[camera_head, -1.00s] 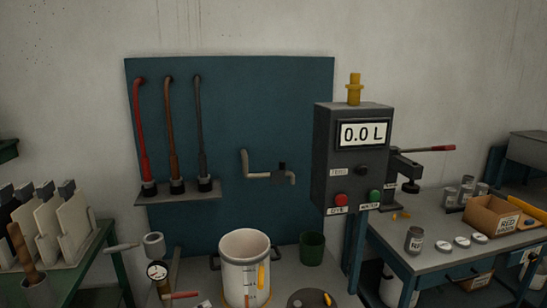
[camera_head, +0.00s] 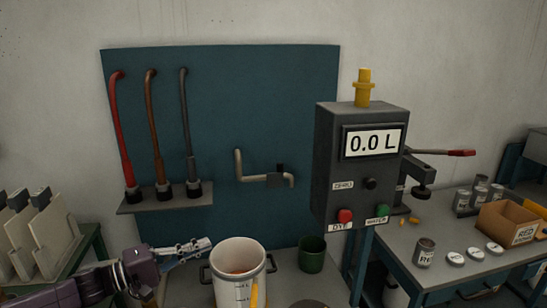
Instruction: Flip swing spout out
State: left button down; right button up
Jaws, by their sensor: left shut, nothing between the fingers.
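The swing spout (camera_head: 264,178) is a bent grey pipe with a dark valve block, mounted on the blue-green wall panel. Its outlet end bends down at the right. My left gripper (camera_head: 205,245) comes in from the lower left, shut and empty. It is below and to the left of the spout, apart from it, beside the rim of the white pot (camera_head: 238,277). My right gripper is not in view.
A grey control box (camera_head: 360,165) reading 0.0 L stands right of the spout. Three hoses hang over a shelf (camera_head: 165,203) at left. A green cup (camera_head: 312,254) stands right of the pot. A workbench (camera_head: 440,262) with jars and a box is at right.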

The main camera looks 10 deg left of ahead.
aim_at(275, 179)
jog(key=i, duration=1.5)
